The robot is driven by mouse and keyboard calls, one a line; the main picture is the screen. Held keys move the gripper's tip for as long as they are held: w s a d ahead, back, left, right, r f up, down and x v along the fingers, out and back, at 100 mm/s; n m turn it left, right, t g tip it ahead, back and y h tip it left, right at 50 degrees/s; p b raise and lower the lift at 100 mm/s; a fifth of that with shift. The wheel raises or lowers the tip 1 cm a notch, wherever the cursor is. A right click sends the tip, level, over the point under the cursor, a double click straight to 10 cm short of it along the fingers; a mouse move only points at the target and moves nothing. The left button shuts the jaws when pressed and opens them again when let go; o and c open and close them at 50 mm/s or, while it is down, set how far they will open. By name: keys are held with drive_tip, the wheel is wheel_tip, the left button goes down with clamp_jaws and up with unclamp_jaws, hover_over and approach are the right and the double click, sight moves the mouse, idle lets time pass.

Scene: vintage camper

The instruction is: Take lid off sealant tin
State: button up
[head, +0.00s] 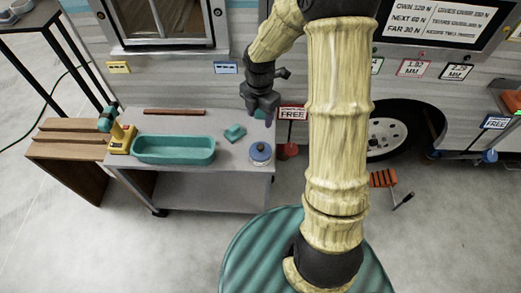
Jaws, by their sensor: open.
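The sealant tin (260,157) appears to be the small round grey tin near the right front corner of the grey cart top. The fingers are small and dark here. The tin and lid are not hidden.
A teal tray (173,149), a small teal block (235,132), a reddish bar (174,112) and a yellow-teal tool (119,135) lie on or beside the cart (222,170). A wooden bench (68,150) stands left. The camper wall is close behind. A red item (287,150) hangs right of the cart.

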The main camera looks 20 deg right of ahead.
hover_over(261, 146)
wheel_tip(261, 146, down, 11)
drive_tip(key=shift+a+f+b, duration=0.1)
drive_tip(key=shift+a+b, duration=0.05)
drive_tip(key=shift+b, duration=0.2)
drive_tip(key=shift+f, duration=2.6)
drive_tip(key=shift+w, duration=0.15)
drive_tip(key=c, duration=1.1)
drive_tip(key=shift+r, duration=0.1)
